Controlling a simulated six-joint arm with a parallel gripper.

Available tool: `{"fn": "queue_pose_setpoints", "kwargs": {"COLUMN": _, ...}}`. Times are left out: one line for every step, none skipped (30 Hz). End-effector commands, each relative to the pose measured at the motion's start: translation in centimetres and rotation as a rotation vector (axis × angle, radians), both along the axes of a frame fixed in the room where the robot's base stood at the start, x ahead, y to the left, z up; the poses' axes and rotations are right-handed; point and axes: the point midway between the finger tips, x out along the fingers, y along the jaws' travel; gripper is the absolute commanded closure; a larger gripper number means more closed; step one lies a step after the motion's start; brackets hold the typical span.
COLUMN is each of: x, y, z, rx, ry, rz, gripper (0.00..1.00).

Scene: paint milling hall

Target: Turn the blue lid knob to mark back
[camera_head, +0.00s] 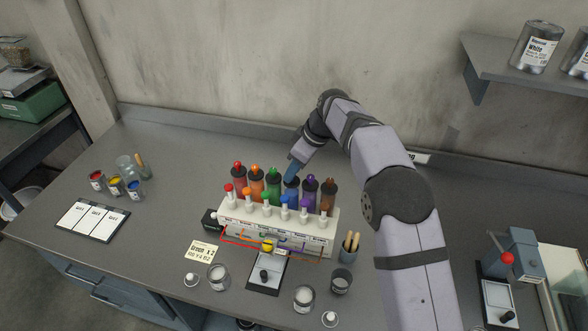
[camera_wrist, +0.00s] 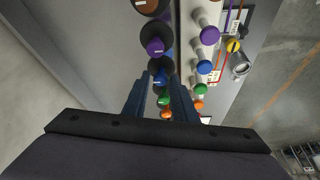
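In the head view a row of coloured canisters with dark lids and coloured knobs stands behind a white dispenser rack (camera_head: 270,215). The blue canister (camera_head: 291,190) is between the green and purple ones, and my gripper (camera_head: 291,176) points down over it, hiding its knob. In the wrist view the blue lid knob (camera_wrist: 160,79) shows between the two dark blue fingers of my gripper (camera_wrist: 160,80). The fingers are apart, with a gap visible on both sides of the knob. I cannot make out any marks on the lid.
The purple canister (camera_head: 309,190) and green canister (camera_head: 273,181) stand close on either side. The rack's front taps, glass jars (camera_head: 304,297) and a brush cup (camera_head: 347,250) are in front. The table behind the canisters is clear up to the wall.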

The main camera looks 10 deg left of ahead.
Motion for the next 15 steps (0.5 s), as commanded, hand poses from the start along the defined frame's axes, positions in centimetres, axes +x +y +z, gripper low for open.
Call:
{"fn": "queue_pose_setpoints", "kwargs": {"x": 0.01, "y": 0.01, "z": 0.05, "rx": 0.0, "ry": -0.001, "rz": 0.0, "gripper": 0.64}}
{"fn": "queue_pose_setpoints", "kwargs": {"x": 0.01, "y": 0.0, "z": 0.04, "rx": 0.0, "ry": -0.001, "rz": 0.0, "gripper": 0.64}}
{"fn": "queue_pose_setpoints", "kwargs": {"x": 0.01, "y": 0.0, "z": 0.04, "rx": 0.0, "ry": -0.001, "rz": 0.0, "gripper": 0.64}}
{"fn": "queue_pose_setpoints", "kwargs": {"x": 0.0, "y": 0.0, "z": 0.02, "rx": 0.0, "ry": 0.0, "rz": 0.0, "gripper": 0.64}}
{"fn": "queue_pose_setpoints", "kwargs": {"x": 0.0, "y": 0.01, "z": 0.01, "rx": 0.0, "ry": 0.0, "rz": 0.0, "gripper": 0.64}}
{"fn": "queue_pose_setpoints", "kwargs": {"x": 0.0, "y": 0.0, "z": 0.01, "rx": 0.0, "ry": 0.0, "rz": -0.001, "gripper": 0.64}}
{"fn": "queue_pose_setpoints", "kwargs": {"x": -0.01, "y": 0.0, "z": 0.0, "rx": 0.0, "ry": 0.0, "rz": -0.001, "gripper": 0.64}}
{"fn": "queue_pose_setpoints", "kwargs": {"x": -0.01, "y": 0.01, "z": -0.01, "rx": 0.0, "ry": 0.0, "rz": -0.001, "gripper": 0.64}}
{"fn": "queue_pose_setpoints", "kwargs": {"x": -0.01, "y": -0.01, "z": 0.0, "rx": 0.0, "ry": 0.0, "rz": -0.001, "gripper": 0.64}}
{"fn": "queue_pose_setpoints", "kwargs": {"x": -0.01, "y": -0.02, "z": 0.02, "rx": 0.0, "ry": 0.0, "rz": -0.001, "gripper": 0.64}}
{"fn": "queue_pose_setpoints", "kwargs": {"x": 0.0, "y": -0.04, "z": 0.08, "rx": 0.0, "ry": 0.0, "rz": -0.001, "gripper": 0.64}}
{"fn": "queue_pose_setpoints", "kwargs": {"x": 0.01, "y": -0.1, "z": 0.22, "rx": 0.001, "ry": -0.001, "rz": -0.001, "gripper": 0.64}}
{"fn": "queue_pose_setpoints", "kwargs": {"x": 0.01, "y": -0.15, "z": 0.37, "rx": 0.001, "ry": -0.002, "rz": -0.001, "gripper": 0.64}}
{"fn": "queue_pose_setpoints", "kwargs": {"x": 0.02, "y": -0.23, "z": 0.56, "rx": 0.001, "ry": -0.003, "rz": -0.001, "gripper": 0.64}}
{"fn": "queue_pose_setpoints", "kwargs": {"x": -0.01, "y": -0.37, "z": 0.86, "rx": 0.001, "ry": -0.003, "rz": -0.001, "gripper": 0.64}}
